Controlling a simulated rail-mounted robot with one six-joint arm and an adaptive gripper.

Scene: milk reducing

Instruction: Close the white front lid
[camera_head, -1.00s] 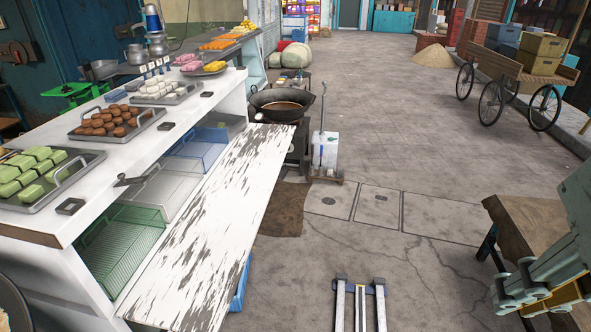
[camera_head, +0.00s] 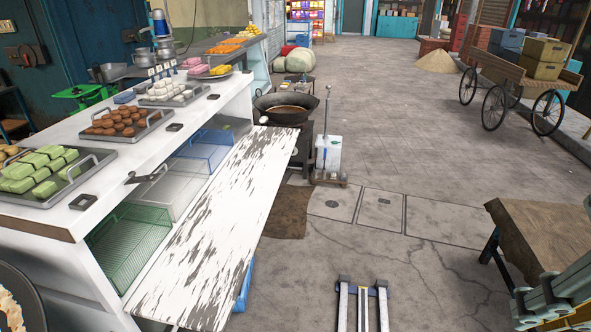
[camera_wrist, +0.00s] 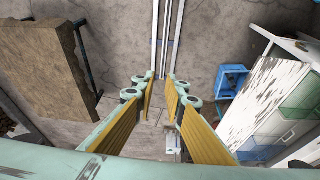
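The white front lid (camera_head: 222,223), with worn grey-brown patches, hangs open along the front of the white counter (camera_head: 62,226). It juts outward below the counter top, and the shelf behind it is exposed. In the wrist view the lid (camera_wrist: 261,92) is at the right. My gripper (camera_wrist: 164,84) is in the middle of the wrist view, with its yellow-lined fingers apart and nothing between them. It is clear of the lid. In the head view only part of my gripper (camera_head: 556,300) shows at the lower right edge, far right of the lid.
Green (camera_head: 128,240) and blue (camera_head: 205,150) baskets sit on the shelf behind the lid. Trays of sweets (camera_head: 125,122) stand on top. A wooden table (camera_head: 540,228) is at the right, and a black wok (camera_head: 287,108) is past the lid's far end. Between table and lid is open floor.

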